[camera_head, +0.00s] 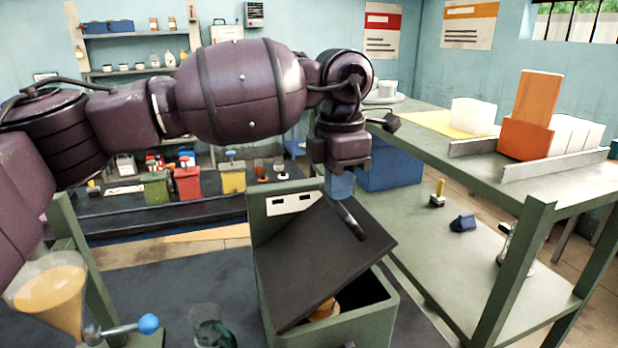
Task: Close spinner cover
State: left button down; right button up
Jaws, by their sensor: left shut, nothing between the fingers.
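The spinner is a green box (367,325) at the bottom centre, with a dark flat cover (315,262) at its top. The cover is tilted and partly lowered, leaving a gap on the right and front side. Through the gap an orange-brown part (325,309) shows inside the box. My left gripper (352,222) points down at the cover's upper right area, its fingers shut with nothing between them. It appears to touch or nearly touch the cover; I cannot tell which. My right gripper is not in view.
A funnel of amber liquid (50,292) with a blue-knobbed valve (148,323) stands at lower left, near a clear glass (208,328). A green shelved table (440,140) on the right holds white boxes (474,115) and an orange block (532,110). Coloured bins (187,184) stand behind.

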pick_arm(q)
jog(key=w+d+f+b, duration=0.1)
jog(key=d+f+b, duration=0.2)
jog(key=d+f, duration=0.3)
notch_tip(320, 180, down, 5)
jog(key=shift+w+d+f+b, duration=0.1)
jog(key=shift+w+d+b, duration=0.25)
jog(key=shift+d+b, duration=0.05)
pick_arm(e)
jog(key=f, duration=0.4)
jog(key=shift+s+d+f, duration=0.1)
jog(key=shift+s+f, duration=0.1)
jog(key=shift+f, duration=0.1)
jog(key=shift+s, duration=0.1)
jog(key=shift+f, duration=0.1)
pick_arm(q)
jog(key=w+d+r+p, duration=0.1)
jog(key=w+d+r, duration=0.1)
jog(key=d+r, duration=0.6)
jog(key=shift+w+d+r, duration=0.35)
jog(key=shift+d+r, duration=0.05)
jog(key=shift+r, duration=1)
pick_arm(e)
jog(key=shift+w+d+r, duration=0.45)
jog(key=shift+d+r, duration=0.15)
